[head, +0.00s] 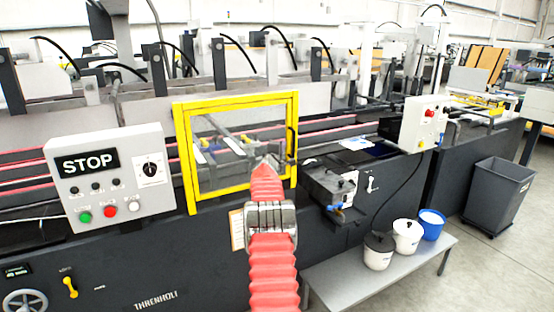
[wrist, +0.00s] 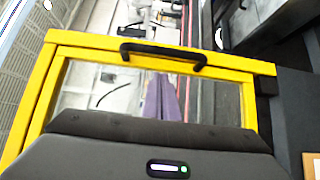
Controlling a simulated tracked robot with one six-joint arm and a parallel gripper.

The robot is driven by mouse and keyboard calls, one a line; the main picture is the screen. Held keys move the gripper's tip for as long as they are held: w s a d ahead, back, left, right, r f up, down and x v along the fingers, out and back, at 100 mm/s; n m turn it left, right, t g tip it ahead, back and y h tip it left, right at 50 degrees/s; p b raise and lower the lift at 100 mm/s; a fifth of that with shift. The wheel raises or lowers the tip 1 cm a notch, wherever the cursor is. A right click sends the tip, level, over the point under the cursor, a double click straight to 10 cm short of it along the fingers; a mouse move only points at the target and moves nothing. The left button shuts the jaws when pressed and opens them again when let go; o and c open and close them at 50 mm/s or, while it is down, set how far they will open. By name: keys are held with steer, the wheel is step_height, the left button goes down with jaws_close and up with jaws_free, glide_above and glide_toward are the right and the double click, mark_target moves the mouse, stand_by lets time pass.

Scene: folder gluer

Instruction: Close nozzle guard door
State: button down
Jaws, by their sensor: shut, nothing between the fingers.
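The nozzle guard door (head: 183,160) is a yellow frame with a clear pane on the front of the machine. Its black handle (head: 291,141) is on the right side of the frame. In the wrist view the yellow frame (wrist: 90,43) fills the middle, with the handle (wrist: 162,52) along its upper bar. I cannot tell whether the door is flush or slightly ajar. My gripper (head: 267,163) is shut and empty, in front of the lower right of the pane; contact cannot be judged. In the wrist view my dark gripper body covers the frame's lower part.
A grey control box (head: 105,190) marked STOP stands left of the door. A dark glue unit (head: 330,185) juts out at the right. Several tubs stand on a low grey bench (head: 375,275). A dark bin (head: 497,190) is on the floor at far right.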

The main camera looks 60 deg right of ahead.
steer(key=v, duration=1.1)
steer(key=shift+s+a, duration=0.15)
steer(key=shift+s, duration=0.35)
steer(key=shift+f, duration=0.1)
stand_by(0.5)
steer(key=s+a+f+m+g+y, duration=0.1)
steer(key=s+f+m+g+y, duration=0.1)
steer(key=s+f+g, duration=0.35)
steer(key=s+a+f+m+g+y, duration=0.1)
steer(key=s+a+f+m+y, duration=0.15)
steer(key=s+a, duration=0.45)
steer(key=s+a+m+t+y, duration=0.25)
steer(key=a+y, duration=0.65)
steer(key=a, duration=3.9)
steer(key=s+a+r+n+t+y, duration=0.1)
steer(key=a+r+n+t+y, duration=0.1)
steer(key=a, duration=0.7)
steer(key=s+a+r+n+t+y, duration=0.1)
steer(key=a+r, duration=0.3)
steer(key=a, duration=0.6)
steer(key=shift+s+a+n+t+y, duration=0.3)
steer(key=shift+s+n+t+y, duration=0.15)
steer(key=shift+s+t, duration=0.3)
